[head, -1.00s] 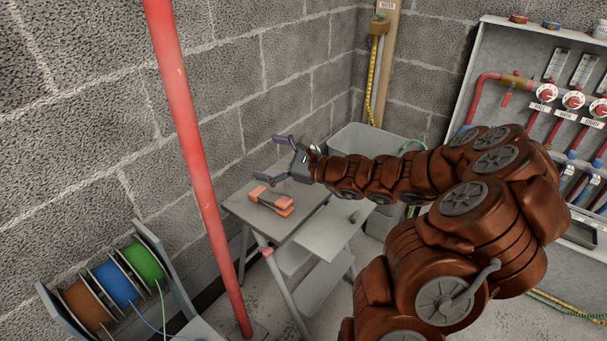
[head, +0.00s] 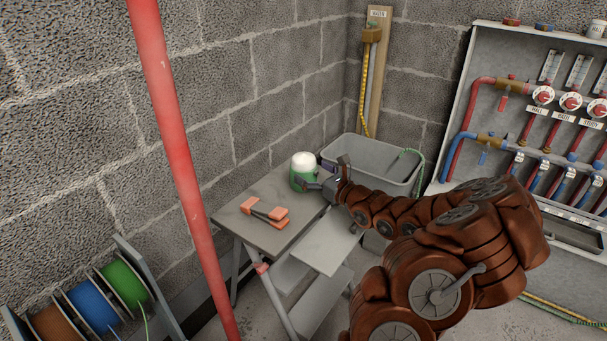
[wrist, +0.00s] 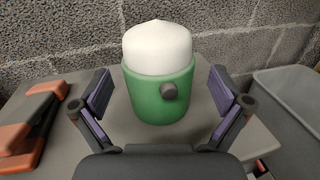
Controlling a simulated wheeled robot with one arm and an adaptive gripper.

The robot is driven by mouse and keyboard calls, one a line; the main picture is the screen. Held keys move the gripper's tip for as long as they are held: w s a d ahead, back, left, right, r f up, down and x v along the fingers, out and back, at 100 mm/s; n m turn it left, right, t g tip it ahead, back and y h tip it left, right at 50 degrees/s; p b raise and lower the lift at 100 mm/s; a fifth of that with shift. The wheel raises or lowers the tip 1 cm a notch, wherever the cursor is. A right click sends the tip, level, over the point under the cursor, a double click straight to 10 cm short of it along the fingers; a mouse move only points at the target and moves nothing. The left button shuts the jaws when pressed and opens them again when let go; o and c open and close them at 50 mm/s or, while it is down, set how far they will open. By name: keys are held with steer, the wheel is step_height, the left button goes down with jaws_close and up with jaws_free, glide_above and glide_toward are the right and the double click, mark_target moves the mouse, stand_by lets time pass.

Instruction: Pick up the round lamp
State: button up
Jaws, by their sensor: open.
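The round lamp (head: 304,171) has a green base and a white domed top. It stands upright on the grey work table (head: 247,230), near the back corner. In the wrist view the lamp (wrist: 160,100) fills the middle, with a dark round knob on its front. My gripper (head: 327,179) is at the lamp's right side in the head view. In the wrist view its open fingers (wrist: 160,103) stand to the left and right of the lamp, with visible gaps on both sides. Nothing is held.
An orange-handled tool (head: 265,212) lies on the table left of the lamp. A grey tub (head: 375,168) stands to the right behind my gripper. A red pole (head: 180,130) rises in front of the table's left side. A block wall is close behind the lamp.

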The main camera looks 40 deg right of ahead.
steer(key=w, duration=0.1)
steer(key=w+b, duration=0.1)
steer(key=w, duration=0.1)
steer(key=shift+w+a+f, duration=0.15)
steer(key=shift+w+a, duration=0.15)
steer(key=shift+a, duration=0.05)
steer(key=shift+w, duration=0.65)
steer(key=shift+c, duration=0.4)
steer(key=c, duration=1.3)
steer(key=shift+o, duration=0.2)
steer(key=shift+r, duration=0.25)
